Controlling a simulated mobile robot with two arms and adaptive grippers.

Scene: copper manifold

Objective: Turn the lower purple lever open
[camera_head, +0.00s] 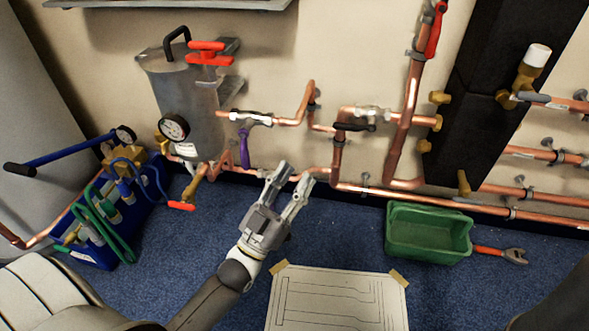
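The purple lever (244,147) hangs from a valve on the copper pipe (289,122) right of the grey metal tank. Its handle points down, across the horizontal pipe. It is the only purple lever I can make out. My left gripper (296,174) is below and to the right of the lever, apart from it, over the blue floor in the picture. Its two fingers are spread with an empty gap between them. My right gripper is not in view.
A tank (187,95) with a red handle (207,53) and gauge (173,128) stands left. A black-handled valve (353,127) is on the right pipework. A blue tool crate (96,255), green bin (428,252), wrench (501,254) and taped drawing sheet (337,301) are on the floor.

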